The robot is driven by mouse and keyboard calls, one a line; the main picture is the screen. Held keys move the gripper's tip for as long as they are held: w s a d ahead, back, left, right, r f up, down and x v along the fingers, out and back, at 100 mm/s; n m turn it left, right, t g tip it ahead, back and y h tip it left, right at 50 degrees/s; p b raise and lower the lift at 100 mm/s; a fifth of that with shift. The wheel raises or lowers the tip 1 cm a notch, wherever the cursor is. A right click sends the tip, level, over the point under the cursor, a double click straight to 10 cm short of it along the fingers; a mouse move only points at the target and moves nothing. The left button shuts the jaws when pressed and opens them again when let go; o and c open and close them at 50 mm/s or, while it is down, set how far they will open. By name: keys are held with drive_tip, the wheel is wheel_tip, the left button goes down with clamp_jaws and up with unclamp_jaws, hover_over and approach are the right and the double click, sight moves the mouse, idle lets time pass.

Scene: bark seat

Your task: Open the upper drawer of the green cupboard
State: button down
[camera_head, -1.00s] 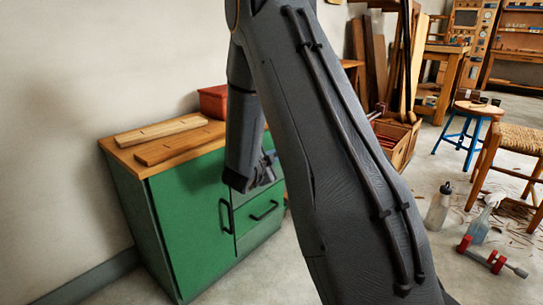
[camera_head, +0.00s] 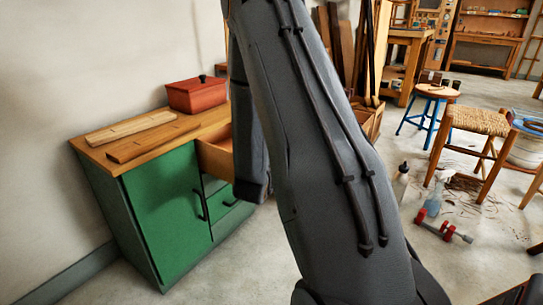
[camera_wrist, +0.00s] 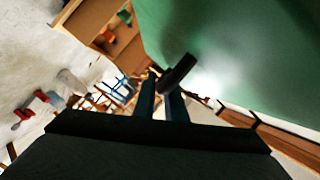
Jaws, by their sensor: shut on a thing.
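The green cupboard (camera_head: 160,215) stands against the wall at the left of the head view. Its upper drawer (camera_head: 215,157) is pulled out, with a wooden side showing; my arm hides its front there. In the wrist view the green drawer front (camera_wrist: 235,50) fills the upper right, and its black handle (camera_wrist: 178,73) lies at my fingertips. My gripper (camera_wrist: 163,92) is shut on the handle. The head view does not show the fingers. The drawer's inside (camera_wrist: 115,38) shows at the top left of the wrist view, with small orange and green things in it.
The lower drawer (camera_head: 240,212) and the cupboard door (camera_head: 165,195) are shut. A red box (camera_head: 196,95) and two boards (camera_head: 130,129) lie on the top. Clear floor is in front. A spray bottle (camera_head: 434,197), a red clamp (camera_head: 443,230) and a woven stool (camera_head: 478,119) stand or lie right.

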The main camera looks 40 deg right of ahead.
drive_tip(key=c, duration=1.8)
unclamp_jaws()
drive_tip(key=p+v, duration=0.2)
drive_tip(key=v, duration=0.6)
